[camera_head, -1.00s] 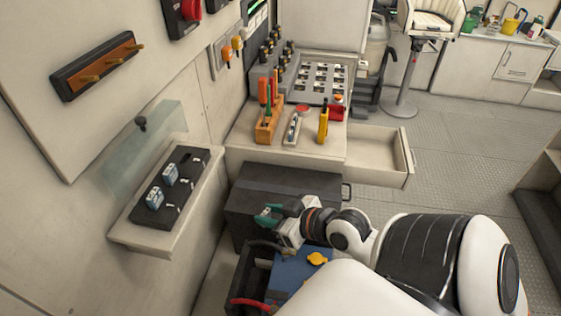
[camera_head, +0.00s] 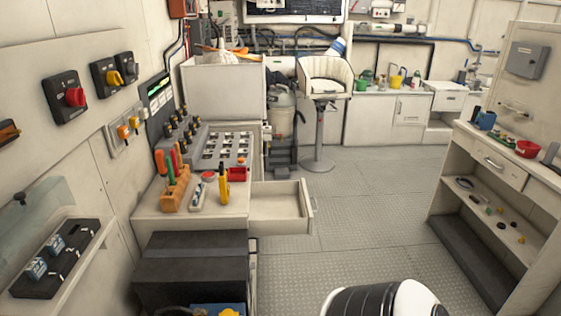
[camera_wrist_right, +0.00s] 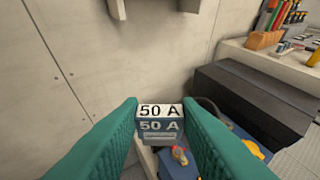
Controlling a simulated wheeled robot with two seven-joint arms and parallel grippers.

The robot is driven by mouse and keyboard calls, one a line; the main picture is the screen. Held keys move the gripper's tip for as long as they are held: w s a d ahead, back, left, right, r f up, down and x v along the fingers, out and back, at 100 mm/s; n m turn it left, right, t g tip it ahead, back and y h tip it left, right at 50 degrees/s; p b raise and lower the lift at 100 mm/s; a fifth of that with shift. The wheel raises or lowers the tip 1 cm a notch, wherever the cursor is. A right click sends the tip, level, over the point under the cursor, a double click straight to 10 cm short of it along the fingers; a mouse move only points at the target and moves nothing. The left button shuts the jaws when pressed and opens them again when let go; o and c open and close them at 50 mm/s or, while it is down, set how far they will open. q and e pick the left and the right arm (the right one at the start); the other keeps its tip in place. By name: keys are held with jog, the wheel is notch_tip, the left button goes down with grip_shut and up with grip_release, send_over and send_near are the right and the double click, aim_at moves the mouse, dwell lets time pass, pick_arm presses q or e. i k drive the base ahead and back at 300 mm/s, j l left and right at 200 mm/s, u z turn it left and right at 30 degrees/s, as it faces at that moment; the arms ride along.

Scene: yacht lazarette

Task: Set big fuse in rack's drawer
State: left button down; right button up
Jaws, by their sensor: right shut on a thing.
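My right gripper (camera_wrist_right: 160,135) shows in the right wrist view, its two green fingers shut on the big fuse (camera_wrist_right: 160,126). The fuse is a grey-blue block with a white label reading "50 A", held between the fingertips. In the head view an open drawer (camera_head: 283,205) is pulled out to the right from the pale cabinet, and its visible inside looks empty. A part of my arm shows at the bottom of the head view, but the right gripper and fuse are out of that view. My left gripper is in neither view.
A black fuse holder (camera_head: 62,255) with blue fuses sits on the left wall shelf. A dark box (camera_head: 190,265) stands in front of the cabinet. The cabinet top holds an orange tool block (camera_head: 175,190) and a yellow tool (camera_head: 224,187). The floor right of the drawer is clear.

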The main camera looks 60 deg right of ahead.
aim_at(258, 209)
jog(key=k+l, duration=0.45)
jog(key=l, duration=0.3)
jog(key=k+l+z, duration=0.1)
jog(key=k+l, duration=0.15)
jog(key=i+l, duration=0.15)
jog(key=l, duration=0.25)
jog(key=i+l, duration=0.15)
jog(key=l, duration=0.25)
jog(key=i+l, duration=0.15)
jog(key=l, duration=0.25)
jog(key=i+l+z, duration=0.1)
jog(key=l, duration=0.3)
jog(key=i+l, duration=0.25)
jog(key=l, duration=0.15)
jog(key=i+l, duration=0.2)
jog(key=i, duration=0.2)
jog(key=i+l, duration=0.2)
jog(key=i, duration=0.2)
